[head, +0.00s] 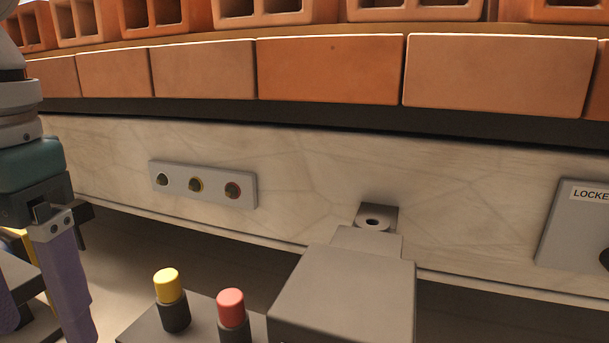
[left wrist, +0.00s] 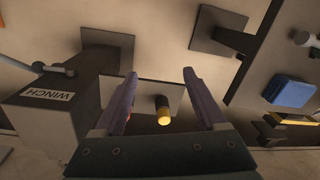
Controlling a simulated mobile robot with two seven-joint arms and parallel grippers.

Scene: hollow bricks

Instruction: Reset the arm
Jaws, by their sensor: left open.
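My left gripper (head: 40,325) hangs at the left edge of the head view, pointing down, with purple fingers. In the left wrist view its two fingers (left wrist: 159,74) are spread apart, with nothing held between them. A yellow-capped button or peg (head: 167,286) and a red-capped one (head: 231,307) stand upright on a dark plate, to the right of the gripper in the head view. The yellow cap also shows beyond the fingers in the left wrist view (left wrist: 163,110), with the red one mostly hidden behind the left finger. My right gripper is out of view.
Rows of orange hollow bricks (head: 330,70) line a pale beam. The beam carries a three-socket panel (head: 203,184), a holed bracket (head: 373,220) and a box labelled "LOCKE…" (head: 575,235). A grey block (head: 345,295) stands in front. A WINCH box (left wrist: 47,110) and blue block (left wrist: 289,90) flank the fingers.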

